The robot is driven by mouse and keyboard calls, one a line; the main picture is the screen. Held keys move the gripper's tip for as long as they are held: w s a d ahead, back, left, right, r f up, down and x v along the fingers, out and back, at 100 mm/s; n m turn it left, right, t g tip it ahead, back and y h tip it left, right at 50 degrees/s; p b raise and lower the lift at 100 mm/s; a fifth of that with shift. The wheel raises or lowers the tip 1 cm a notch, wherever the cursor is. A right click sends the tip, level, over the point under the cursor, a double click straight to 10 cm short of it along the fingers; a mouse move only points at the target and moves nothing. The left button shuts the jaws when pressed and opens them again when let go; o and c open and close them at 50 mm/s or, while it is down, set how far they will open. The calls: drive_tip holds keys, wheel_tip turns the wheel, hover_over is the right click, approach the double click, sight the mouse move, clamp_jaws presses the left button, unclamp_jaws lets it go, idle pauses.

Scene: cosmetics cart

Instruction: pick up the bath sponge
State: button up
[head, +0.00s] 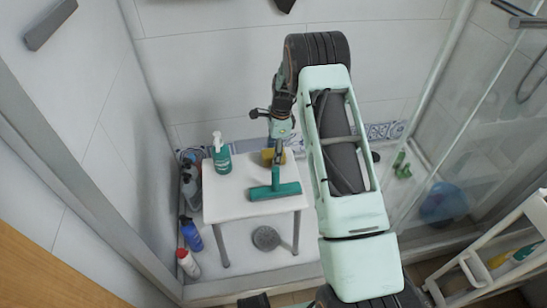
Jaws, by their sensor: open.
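A small yellow block (267,157), which looks like the bath sponge, sits at the back of the white stool (235,205). My gripper (278,160) is open and points down right at the block, in front of part of it. The fingertips are small and dark here, so I cannot tell whether they touch it or stand around it.
A green squeegee (275,190) lies on the stool in front of the block. A green pump bottle (221,157) stands to its left. Several bottles, among them a blue one (191,235), stand on the floor left of the stool. A glass panel (430,130) is at the right.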

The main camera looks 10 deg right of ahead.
drive_tip(key=shift+f, duration=0.25)
idle(0.3)
drive_tip(key=c, duration=1.2)
